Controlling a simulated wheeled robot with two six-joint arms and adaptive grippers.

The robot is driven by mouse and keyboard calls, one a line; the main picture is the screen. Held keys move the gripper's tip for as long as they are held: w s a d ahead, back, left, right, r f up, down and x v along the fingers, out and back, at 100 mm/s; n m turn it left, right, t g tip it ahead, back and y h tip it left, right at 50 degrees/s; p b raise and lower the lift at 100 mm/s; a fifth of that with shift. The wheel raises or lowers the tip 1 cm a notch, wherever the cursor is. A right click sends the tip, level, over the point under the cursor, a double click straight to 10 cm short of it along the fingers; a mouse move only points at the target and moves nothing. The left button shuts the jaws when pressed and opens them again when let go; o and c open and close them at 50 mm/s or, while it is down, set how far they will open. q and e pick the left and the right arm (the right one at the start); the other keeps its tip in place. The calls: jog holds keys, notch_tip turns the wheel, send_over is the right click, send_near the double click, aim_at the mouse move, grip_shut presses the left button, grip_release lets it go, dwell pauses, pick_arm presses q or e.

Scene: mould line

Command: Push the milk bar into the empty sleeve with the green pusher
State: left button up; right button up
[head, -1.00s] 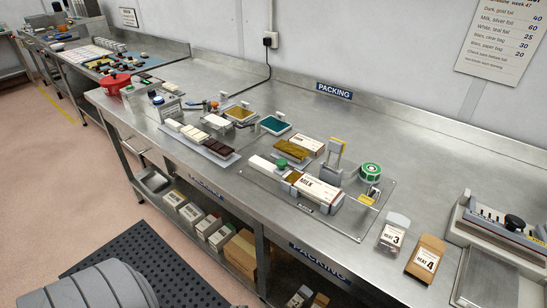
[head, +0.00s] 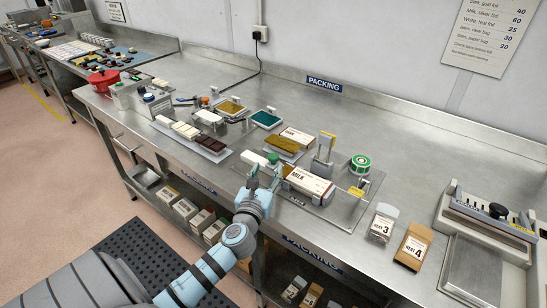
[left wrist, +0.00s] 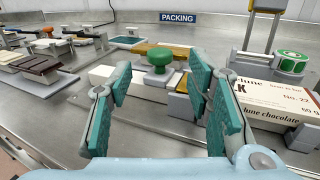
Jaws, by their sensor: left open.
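The green pusher's round knob (head: 272,158) stands upright on a pale base on the packing fixture. It also shows in the left wrist view (left wrist: 160,54), beyond and between my fingertips. My left gripper (head: 266,176) is open and empty on the near side of the knob, apart from it. Its teal finger pads frame the knob in the left wrist view. The sleeve marked MILK (head: 309,181) lies to the right of the knob, with its printed side in the left wrist view (left wrist: 280,103). I cannot make out the milk bar now. My right gripper is not in view.
A white block (head: 254,159) lies left of the knob. A tray of bars (head: 190,137) is to the left; packs marked 3 (head: 382,226) and 4 (head: 413,246) lie right.

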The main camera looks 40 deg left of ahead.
aim_at(272, 160)
pick_arm(q)
jog(key=b+x, duration=0.1)
jog(key=x, duration=0.6)
jog(key=shift+w+a, duration=0.1)
jog(key=shift+w, duration=0.2)
grip_shut()
